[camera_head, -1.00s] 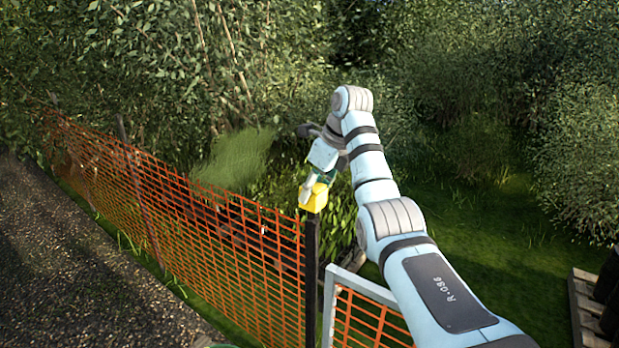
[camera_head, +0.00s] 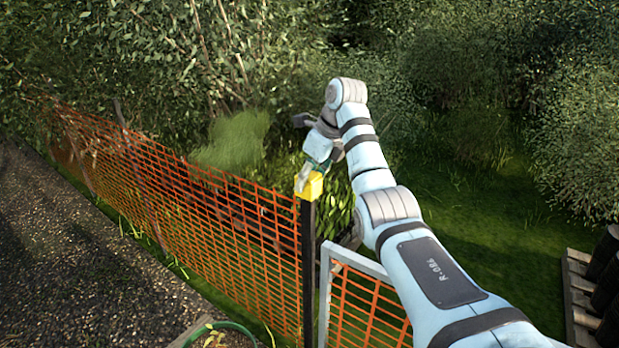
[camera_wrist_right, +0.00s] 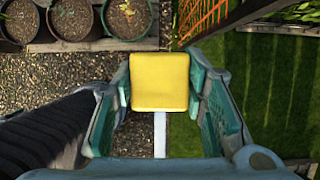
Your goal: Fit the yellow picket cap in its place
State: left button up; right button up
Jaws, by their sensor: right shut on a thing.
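The yellow picket cap (camera_head: 313,188) is at the top end of the dark post (camera_head: 308,265) at the near end of the orange mesh fence. I cannot tell whether it is seated or just above the post. My right gripper (camera_head: 304,178) is shut on the cap from above. In the right wrist view the cap (camera_wrist_right: 160,80) fills the space between the two fingers of the gripper (camera_wrist_right: 160,95), and it hides the post top. My left gripper is not in view.
The orange mesh fence (camera_head: 205,205) runs away to the left beside a gravel path (camera_head: 90,270). A grey-framed mesh panel (camera_head: 362,264) stands right of the post. Dense shrubs lie behind. A wooden pallet (camera_head: 580,300) is at right. Pots (camera_wrist_right: 125,15) show in the wrist view.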

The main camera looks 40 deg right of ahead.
aim_at(309, 196)
jog(key=shift+w+f, duration=0.2)
jog(key=shift+s+f+b, duration=0.25)
jog(key=shift+f+b, duration=0.5)
jog(key=shift+b, duration=0.05)
jog(key=shift+f+b, duration=0.9)
jog(key=shift+f, duration=0.9)
jog(key=o, duration=0.9)
